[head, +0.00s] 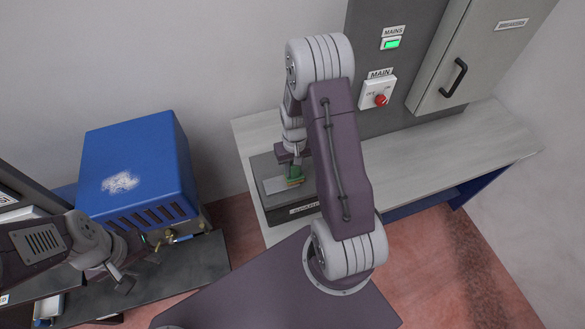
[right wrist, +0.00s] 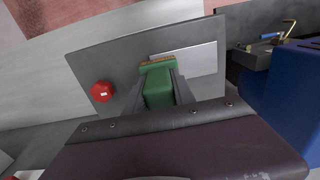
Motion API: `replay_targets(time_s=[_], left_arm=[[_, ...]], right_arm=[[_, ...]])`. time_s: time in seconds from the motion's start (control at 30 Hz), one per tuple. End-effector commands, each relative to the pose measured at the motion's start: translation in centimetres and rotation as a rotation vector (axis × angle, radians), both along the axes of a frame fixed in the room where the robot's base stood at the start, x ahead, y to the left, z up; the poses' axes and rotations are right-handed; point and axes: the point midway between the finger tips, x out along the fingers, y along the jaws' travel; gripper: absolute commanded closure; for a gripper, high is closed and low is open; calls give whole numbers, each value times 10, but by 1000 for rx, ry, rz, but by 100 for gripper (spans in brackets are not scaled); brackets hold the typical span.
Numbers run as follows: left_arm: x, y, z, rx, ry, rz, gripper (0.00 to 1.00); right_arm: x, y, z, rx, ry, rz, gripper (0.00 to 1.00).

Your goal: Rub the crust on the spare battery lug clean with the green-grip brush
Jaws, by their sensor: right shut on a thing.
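The green-grip brush (head: 295,173) is in my right gripper (right wrist: 158,95), which is shut on its green block (right wrist: 158,88). Its tan bristle edge (right wrist: 157,65) is over or against a pale flat plate (right wrist: 195,58) on a dark grey unit (right wrist: 120,60); I cannot tell if they touch. A red round knob or cap (right wrist: 103,92) is on that unit. My left gripper (head: 138,271) looks open and empty, in front of the blue box.
A blue box (head: 140,165) with a whitish patch and brass fittings stands on a dark bench (head: 185,265) at left. The grey unit sits on a pale bench (head: 440,150). A red MAIN switch (head: 380,100) and a grey breaker cabinet (head: 485,55) are on the wall behind.

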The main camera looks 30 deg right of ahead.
Motion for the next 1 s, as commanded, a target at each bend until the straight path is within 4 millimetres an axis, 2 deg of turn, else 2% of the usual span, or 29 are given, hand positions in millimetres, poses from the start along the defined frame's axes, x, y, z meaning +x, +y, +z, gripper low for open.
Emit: replay_targets(time_s=[0.23, 0.57, 1.0], left_arm=[[0, 0, 0, 0, 0, 0, 64], [0, 0, -1, 0, 0, 0, 64], [0, 0, -1, 0, 0, 0, 64]], right_arm=[[1, 3, 0, 0, 0, 0, 100], [4, 19, -2, 0, 0, 1, 100], [3, 11, -2, 0, 0, -3, 100]])
